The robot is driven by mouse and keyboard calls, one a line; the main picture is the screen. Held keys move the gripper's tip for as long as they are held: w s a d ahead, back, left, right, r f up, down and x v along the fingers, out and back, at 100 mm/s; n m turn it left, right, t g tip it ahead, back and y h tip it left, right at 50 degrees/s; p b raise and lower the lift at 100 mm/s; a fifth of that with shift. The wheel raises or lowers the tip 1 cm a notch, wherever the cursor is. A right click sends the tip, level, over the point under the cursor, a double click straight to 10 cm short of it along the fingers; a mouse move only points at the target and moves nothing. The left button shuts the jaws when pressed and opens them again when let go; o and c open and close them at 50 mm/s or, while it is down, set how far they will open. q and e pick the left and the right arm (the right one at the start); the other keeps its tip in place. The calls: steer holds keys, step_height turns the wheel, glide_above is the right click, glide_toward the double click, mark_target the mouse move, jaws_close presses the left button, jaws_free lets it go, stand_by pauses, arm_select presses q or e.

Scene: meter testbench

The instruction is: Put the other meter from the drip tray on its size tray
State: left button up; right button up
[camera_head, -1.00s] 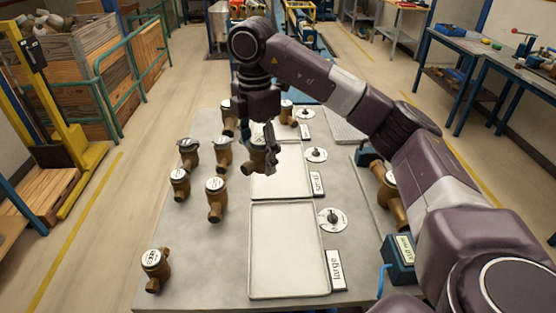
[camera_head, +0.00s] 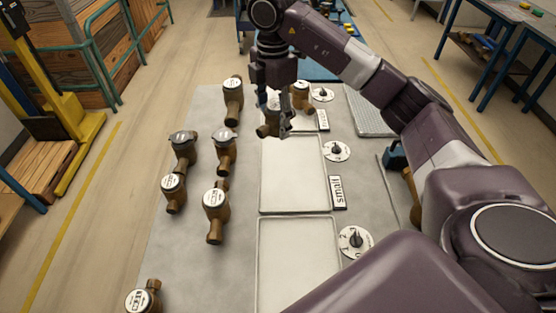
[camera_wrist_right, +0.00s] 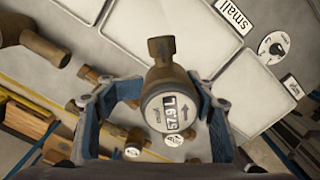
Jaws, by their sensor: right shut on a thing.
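My right gripper (camera_head: 284,130) is shut on a brass meter (camera_head: 267,129) with a white dial, above the boundary between the small tray (camera_head: 293,175) and the far tray. In the right wrist view the held meter (camera_wrist_right: 172,110) sits between the blue fingers, its dial reading 57.9 L. The small tray is bare, with a "small" label (camera_head: 337,192) beside it. The far tray is mostly hidden behind the gripper; its label (camera_head: 323,119) shows. Another meter (camera_head: 301,96) stands there. A grey ribbed tray (camera_head: 371,112), possibly the drip tray, looks empty. My left gripper is out of view.
Several brass meters, including one with a dark top (camera_head: 184,148) and one nearer the middle (camera_head: 215,205), stand left of the trays. The near tray (camera_head: 298,262) is bare. Round dials (camera_head: 337,151) line the trays' right side.

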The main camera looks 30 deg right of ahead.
glide_above(276, 168)
step_height(276, 168, down, 5)
step_height(276, 168, down, 5)
steer(key=shift+w+a+f+p, duration=0.1)
steer(key=shift+f+p, duration=0.05)
steer(key=shift+p, duration=0.4)
step_height(276, 168, down, 4)
steer(key=shift+r+p, duration=0.1)
steer(key=shift+p, duration=0.4)
steer(key=shift+f, duration=0.35)
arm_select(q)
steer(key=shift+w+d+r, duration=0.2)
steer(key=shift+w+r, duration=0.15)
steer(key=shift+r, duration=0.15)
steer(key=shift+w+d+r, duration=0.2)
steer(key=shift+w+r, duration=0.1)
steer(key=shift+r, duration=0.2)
arm_select(e)
steer(key=shift+f, duration=0.1)
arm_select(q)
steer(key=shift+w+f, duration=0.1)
arm_select(e)
steer(key=shift+f, duration=0.1)
steer(key=o, duration=1.2)
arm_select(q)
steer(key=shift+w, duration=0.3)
arm_select(e)
steer(key=shift+o, duration=1.3)
